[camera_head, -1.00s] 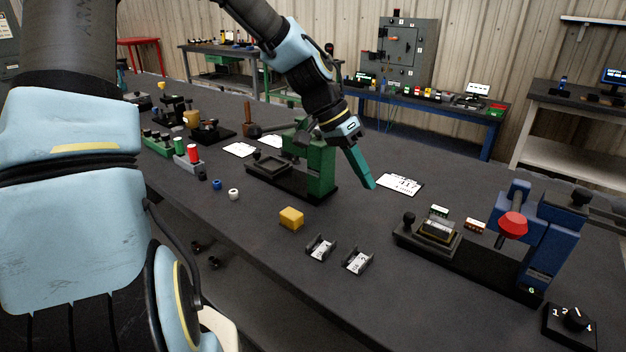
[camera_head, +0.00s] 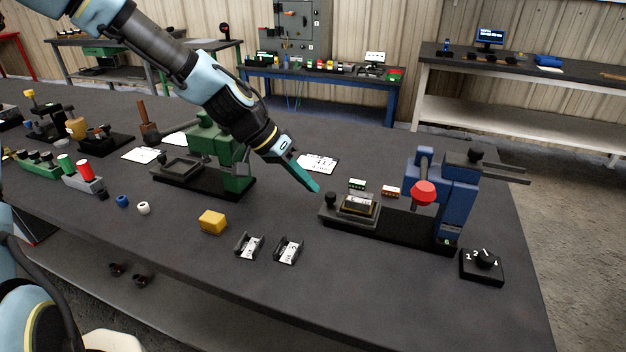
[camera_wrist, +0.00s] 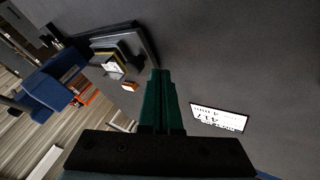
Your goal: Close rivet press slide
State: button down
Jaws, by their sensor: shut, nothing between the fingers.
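The blue press (camera_head: 458,197) stands on the right of the bench, with a red knob (camera_head: 424,193) on its front. Its slide (camera_head: 347,221) sits at the left end of the black base, out from under the press head. It carries a small enclosure (camera_head: 359,205) and has a black knob (camera_head: 330,199) at its left end. My gripper (camera_head: 317,188) is shut and empty, its green fingers pointing down to the right, just behind and left of that knob in the head view. In the wrist view my gripper (camera_wrist: 160,74) points towards bare bench, with the slide (camera_wrist: 112,50) to its upper left.
A green press (camera_head: 235,165) with an empty tray stands to the left. A yellow block (camera_head: 212,222) and two small brackets (camera_head: 288,250) lie in front. A numbered dial (camera_head: 483,263) sits at the right. A printed card (camera_head: 318,163) lies behind my gripper.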

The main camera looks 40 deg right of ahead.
aim_at(369, 203)
jog(key=shift+s+d, duration=0.25)
jog(key=shift+s, duration=0.5)
jog(key=shift+s, duration=0.1)
jog(key=s+d, duration=0.2)
jog(key=s, duration=0.1)
jog(key=s+d+b, duration=0.1)
jog(key=s, duration=0.1)
jog(key=s+d, duration=0.2)
jog(key=s, duration=0.1)
jog(key=shift+s+d+f+b, duration=0.15)
jog(key=shift+s+d+b, duration=0.2)
jog(key=shift+s+d, duration=0.2)
jog(key=shift+s, duration=0.15)
